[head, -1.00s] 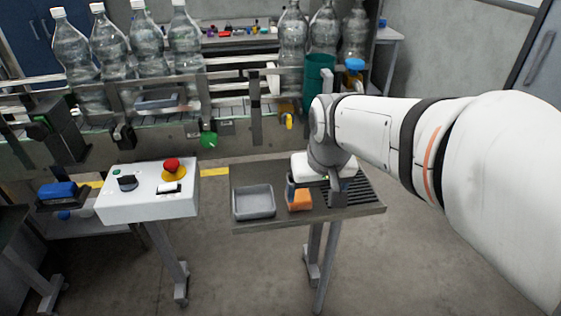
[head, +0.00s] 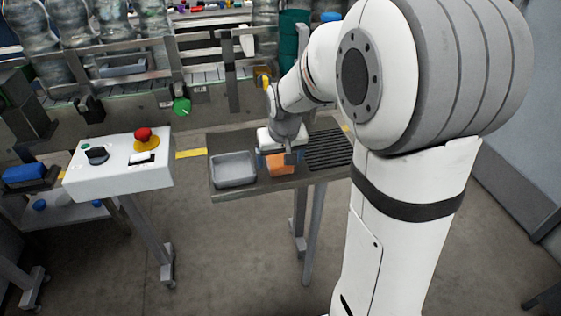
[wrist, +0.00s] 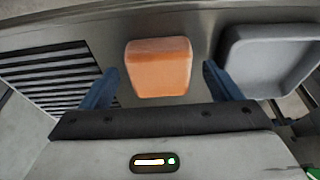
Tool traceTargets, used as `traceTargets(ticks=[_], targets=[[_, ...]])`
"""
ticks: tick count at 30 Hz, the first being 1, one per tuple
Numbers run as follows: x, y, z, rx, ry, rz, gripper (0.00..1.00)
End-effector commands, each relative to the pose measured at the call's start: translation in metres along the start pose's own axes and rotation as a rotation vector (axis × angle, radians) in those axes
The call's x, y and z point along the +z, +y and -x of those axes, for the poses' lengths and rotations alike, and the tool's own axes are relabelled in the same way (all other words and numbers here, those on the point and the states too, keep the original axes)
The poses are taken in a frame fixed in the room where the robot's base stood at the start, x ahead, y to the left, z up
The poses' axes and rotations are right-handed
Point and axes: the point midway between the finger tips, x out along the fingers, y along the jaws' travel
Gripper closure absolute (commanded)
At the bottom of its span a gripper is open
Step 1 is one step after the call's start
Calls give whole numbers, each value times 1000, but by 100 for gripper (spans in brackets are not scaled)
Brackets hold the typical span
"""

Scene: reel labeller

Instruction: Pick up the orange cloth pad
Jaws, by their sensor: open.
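The orange cloth pad (head: 281,164) lies on the small grey table (head: 240,197) between the grey tray and the dark slotted grille. In the wrist view the pad (wrist: 158,67) shows as a block with rounded edges, with bare tabletop around it. My gripper (wrist: 157,88) is open, one blue finger to each side of the pad in that view, and gaps show between pad and fingers. In the head view my gripper (head: 276,160) is over the pad and hides part of it. How high the fingertips are above the table I cannot tell.
A grey tray (head: 233,182) sits left of the pad, close to one finger in the wrist view. A slotted grille (head: 331,152) lies on the other side. A white control box (head: 115,181) with a red button stands left. A bottle conveyor (head: 200,80) runs behind.

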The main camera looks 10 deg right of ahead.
Motion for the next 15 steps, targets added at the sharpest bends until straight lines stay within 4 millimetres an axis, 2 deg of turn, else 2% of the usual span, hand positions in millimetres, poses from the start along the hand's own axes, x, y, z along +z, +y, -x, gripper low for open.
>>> traceTargets(ticks=[3, 9, 15], targets=[[0, 0, -7, 0, -1, 0, 15], [0, 0, -7, 0, 1, -1, 15], [0, 1, -7, 0, 1, -1, 32]])
